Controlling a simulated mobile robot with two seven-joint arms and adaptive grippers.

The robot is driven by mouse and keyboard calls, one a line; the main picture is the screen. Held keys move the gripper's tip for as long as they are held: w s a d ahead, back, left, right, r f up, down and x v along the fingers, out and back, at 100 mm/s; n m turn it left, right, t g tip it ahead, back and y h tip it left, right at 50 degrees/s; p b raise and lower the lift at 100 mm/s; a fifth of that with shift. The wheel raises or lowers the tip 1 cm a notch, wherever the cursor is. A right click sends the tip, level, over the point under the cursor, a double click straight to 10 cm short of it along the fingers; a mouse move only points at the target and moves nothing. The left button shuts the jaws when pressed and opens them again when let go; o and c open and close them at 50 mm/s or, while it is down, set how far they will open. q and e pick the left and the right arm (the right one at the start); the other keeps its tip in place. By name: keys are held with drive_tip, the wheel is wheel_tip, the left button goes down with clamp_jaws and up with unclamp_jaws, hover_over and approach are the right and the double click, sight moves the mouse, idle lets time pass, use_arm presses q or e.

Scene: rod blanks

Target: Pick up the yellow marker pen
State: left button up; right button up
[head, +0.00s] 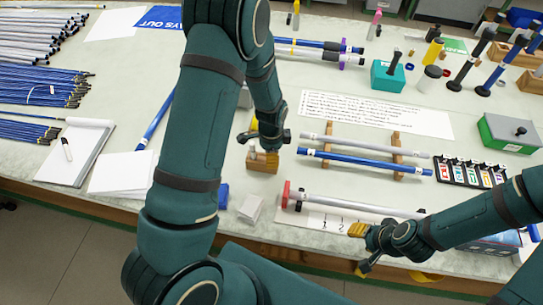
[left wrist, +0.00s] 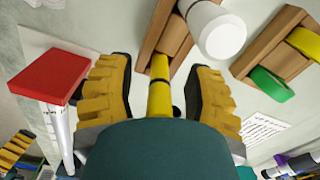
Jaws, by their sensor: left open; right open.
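In the left wrist view, a slim yellow cylinder with a dark band, which looks like the yellow marker pen (left wrist: 160,90), lies between the fingers of my left gripper (left wrist: 158,92). The fingers are open, with a visible gap on each side of it. Its far end meets a wooden block (left wrist: 172,36); its near end is hidden by my gripper body. In the head view my left gripper (head: 266,148) is over the small wooden block, and I cannot make out the pen there. My right gripper (head: 362,248) is open and empty at the front edge of the table.
A red end stop (head: 286,194) with a grey rod (head: 350,205) lies in front. A blue rod (head: 365,163) and another grey rod (head: 362,144) rest on wooden supports to the right. A notepad (head: 75,152) and bundled rods (head: 40,85) lie left.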

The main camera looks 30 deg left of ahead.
use_arm(q)
clamp_jaws()
idle(0.3)
